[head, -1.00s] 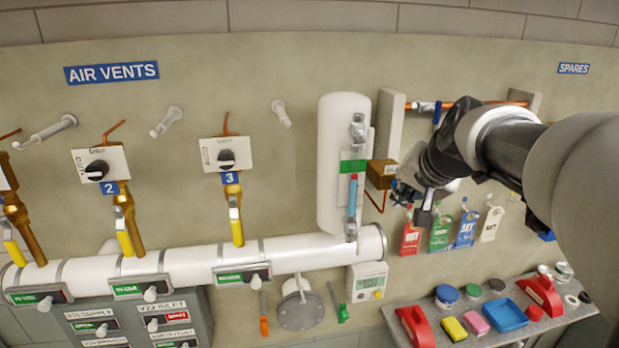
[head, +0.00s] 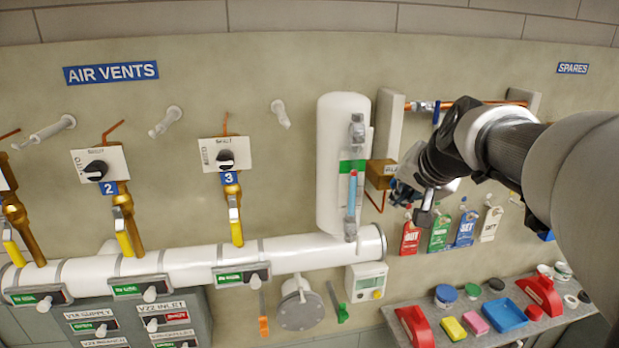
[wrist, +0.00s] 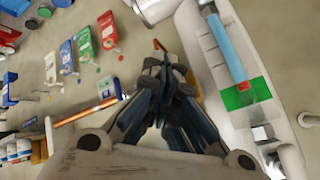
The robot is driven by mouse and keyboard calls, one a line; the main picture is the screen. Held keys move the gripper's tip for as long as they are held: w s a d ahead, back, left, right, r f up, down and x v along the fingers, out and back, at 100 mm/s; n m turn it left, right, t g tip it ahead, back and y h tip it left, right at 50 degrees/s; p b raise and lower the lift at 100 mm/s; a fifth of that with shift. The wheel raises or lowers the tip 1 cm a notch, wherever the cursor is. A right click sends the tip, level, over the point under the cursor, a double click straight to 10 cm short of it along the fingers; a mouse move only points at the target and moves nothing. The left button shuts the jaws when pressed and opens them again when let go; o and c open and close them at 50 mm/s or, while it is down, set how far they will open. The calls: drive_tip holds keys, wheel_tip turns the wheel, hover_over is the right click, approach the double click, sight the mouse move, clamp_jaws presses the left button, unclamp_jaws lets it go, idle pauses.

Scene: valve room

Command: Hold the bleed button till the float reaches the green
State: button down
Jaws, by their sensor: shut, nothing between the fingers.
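The white vessel (head: 331,140) carries a sight tube with a blue column (head: 352,195) and a green band (head: 345,167). The red float tops the blue column and sits at the green band's edge; in the wrist view the float (wrist: 243,86) overlaps the edge of the band (wrist: 234,101). My gripper (head: 394,188) is at the brass block (head: 377,170) right of the vessel. In the wrist view its fingers (wrist: 167,68) are closed together, with nothing between them. The bleed button is not visible; the fingers hide that spot, so contact cannot be told.
Coloured tags (head: 438,233) hang below my gripper. A copper pipe (head: 470,104) runs along the wall above. A small meter box (head: 366,282) is under the vessel. A shelf (head: 400,302) with red handles and a blue tray (head: 505,315) stands lower right.

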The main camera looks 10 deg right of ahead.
drive_tip(key=shift+s, duration=0.1)
drive_tip(key=shift+s+b, duration=0.55)
drive_tip(key=shift+s, duration=0.3)
